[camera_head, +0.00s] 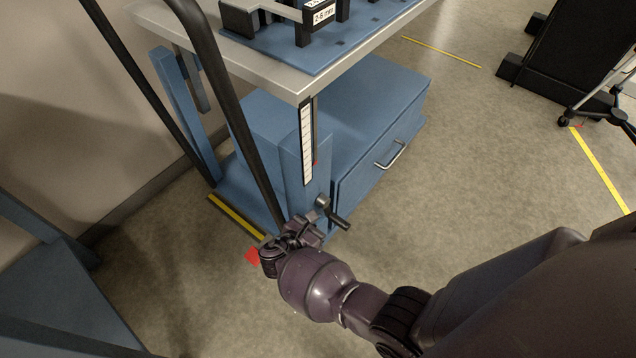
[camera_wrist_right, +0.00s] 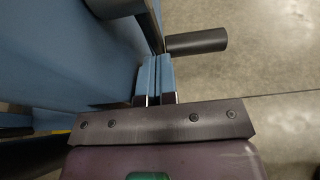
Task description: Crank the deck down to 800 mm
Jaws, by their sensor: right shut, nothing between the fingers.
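The deck (camera_head: 285,77) is a grey-topped table on a blue column (camera_head: 292,170). A white scale strip (camera_head: 306,145) with a small red pointer (camera_head: 315,163) runs down the column; its figures are too small to read. A crank with a dark handle (camera_head: 337,217) sticks out low on the column. My right gripper (camera_head: 312,228) is just below and left of the handle, shut and empty. In the right wrist view its blue-tipped fingers (camera_wrist_right: 155,72) are together, and the black crank handle (camera_wrist_right: 197,42) lies just right of the tips, apparently apart from them. My left gripper is out of view.
A blue cabinet (camera_head: 370,150) with a bar handle stands under the deck. A blue tray (camera_head: 345,45) with dark labelled fixtures is on top. A black curved bar (camera_head: 230,100) passes left of the column.

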